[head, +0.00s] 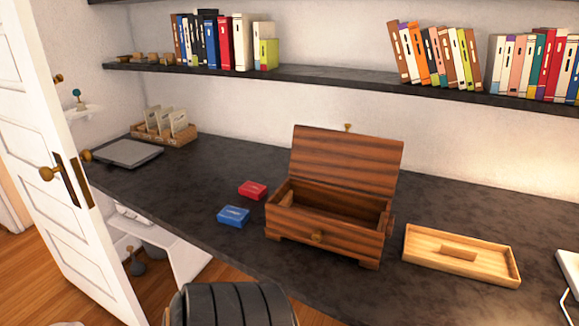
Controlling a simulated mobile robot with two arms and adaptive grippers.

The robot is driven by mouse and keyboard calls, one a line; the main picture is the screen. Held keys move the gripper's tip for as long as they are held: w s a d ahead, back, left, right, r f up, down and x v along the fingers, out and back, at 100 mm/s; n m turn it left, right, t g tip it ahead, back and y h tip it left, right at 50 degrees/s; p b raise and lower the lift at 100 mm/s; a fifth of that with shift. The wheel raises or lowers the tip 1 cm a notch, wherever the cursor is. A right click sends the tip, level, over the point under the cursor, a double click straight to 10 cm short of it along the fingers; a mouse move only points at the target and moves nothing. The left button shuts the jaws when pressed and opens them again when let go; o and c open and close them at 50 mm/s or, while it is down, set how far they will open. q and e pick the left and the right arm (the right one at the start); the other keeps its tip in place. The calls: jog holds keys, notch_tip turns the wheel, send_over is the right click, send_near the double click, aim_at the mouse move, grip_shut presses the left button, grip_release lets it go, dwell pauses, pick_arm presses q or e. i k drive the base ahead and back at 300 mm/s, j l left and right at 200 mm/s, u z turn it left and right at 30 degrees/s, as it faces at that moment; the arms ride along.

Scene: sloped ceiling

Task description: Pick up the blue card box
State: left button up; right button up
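A small blue card box (234,216) lies flat on the dark desktop, near its front edge, left of an open wooden chest. A red card box (252,190) of similar size lies just behind it and a little to the right, apart from it. Neither of my grippers shows in the head view.
The wooden chest (322,235) stands with its lid up. A shallow wooden tray (415,257) lies right of it. A grey tablet-like slab (122,152) and a card organizer (150,137) are at the back left. A white door (55,130) stands open at the left.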

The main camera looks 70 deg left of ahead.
aim_at(237, 216)
jog(key=u, duration=2.7)
jog(key=i+j, duration=0.1)
jog(key=j, duration=0.25)
jog(key=i+j+z, duration=0.15)
jog(key=j, duration=0.15)
jog(key=i+j, duration=0.1)
jog(key=j, duration=0.25)
jog(key=i+j+z, duration=0.15)
jog(key=j, duration=0.2)
